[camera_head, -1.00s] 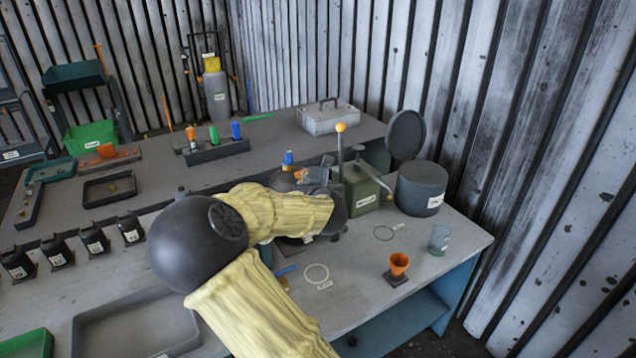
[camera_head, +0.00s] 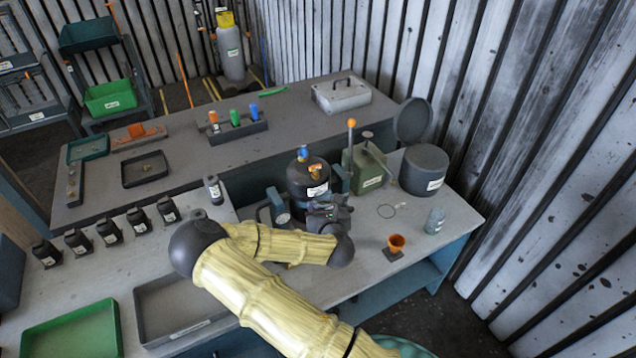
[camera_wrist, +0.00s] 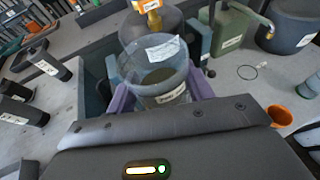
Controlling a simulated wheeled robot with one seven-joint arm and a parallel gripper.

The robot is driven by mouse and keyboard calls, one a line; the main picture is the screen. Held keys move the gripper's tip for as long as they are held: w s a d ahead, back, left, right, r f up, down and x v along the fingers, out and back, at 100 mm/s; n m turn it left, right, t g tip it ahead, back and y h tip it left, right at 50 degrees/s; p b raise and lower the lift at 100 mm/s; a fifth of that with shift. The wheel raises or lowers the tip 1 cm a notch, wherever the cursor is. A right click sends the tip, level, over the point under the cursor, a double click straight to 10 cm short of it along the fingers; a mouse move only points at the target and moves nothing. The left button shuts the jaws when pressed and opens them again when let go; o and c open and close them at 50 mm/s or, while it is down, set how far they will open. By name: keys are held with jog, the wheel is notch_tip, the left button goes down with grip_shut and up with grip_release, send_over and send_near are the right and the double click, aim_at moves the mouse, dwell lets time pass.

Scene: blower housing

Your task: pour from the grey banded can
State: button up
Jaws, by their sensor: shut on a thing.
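My gripper (camera_wrist: 160,98) is shut on an open-topped grey-blue vessel, which I take to be the grey banded can (camera_wrist: 166,82). In the wrist view it stands between purple fingers, with white labels on its side and a dark interior. In the head view my gripper (camera_head: 328,214) is over the bench, in front of a dark round tank, and the held can cannot be made out. An orange cup (camera_head: 396,243) stands on a dark square base to the right, apart from my gripper.
Close behind my gripper are the dark tank (camera_head: 307,180) with an orange fitting and a green can (camera_head: 368,168) with a spout. A dark drum (camera_head: 424,170) has its lid raised. Several black bottles line the left. A ring mark (camera_head: 386,211) lies on clear bench.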

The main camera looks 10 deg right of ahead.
jog(key=s+d+r+p, duration=0.1)
jog(key=s+d+p, duration=0.1)
jog(key=s+p, duration=0.3)
jog(key=shift+d+r+p, duration=0.3)
jog(key=shift+d+r, duration=0.05)
jog(key=shift+s, duration=0.15)
